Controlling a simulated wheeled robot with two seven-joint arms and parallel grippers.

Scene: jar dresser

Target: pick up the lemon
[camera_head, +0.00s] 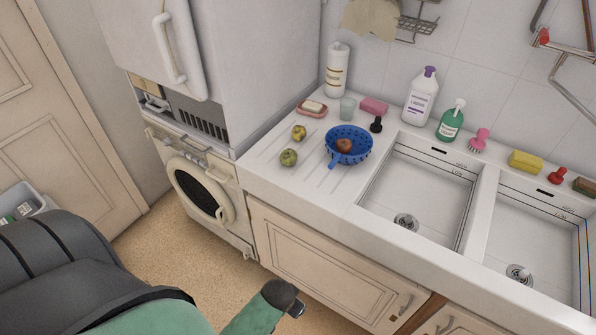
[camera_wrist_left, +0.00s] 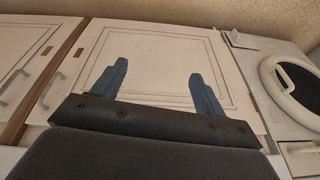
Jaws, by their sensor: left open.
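The lemon (camera_head: 299,132) looks like the small yellow fruit with dark patches on the ribbed drainboard, left of the blue colander in the head view. It is small there, so details are unclear. In the left wrist view my left gripper (camera_wrist_left: 155,80) is open, with its two blue-grey fingers apart and nothing between them. It faces the cream cabinet door (camera_wrist_left: 155,50), and the lemon does not show in that view. In the head view a green part of my arm ends low in the picture, well short of the lemon. My right gripper is not in view.
A green apple-like fruit (camera_head: 288,157) lies in front of the lemon. The blue colander (camera_head: 348,157) holds a reddish-brown fruit (camera_head: 344,146). Two sink basins (camera_head: 420,190) lie to the right.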

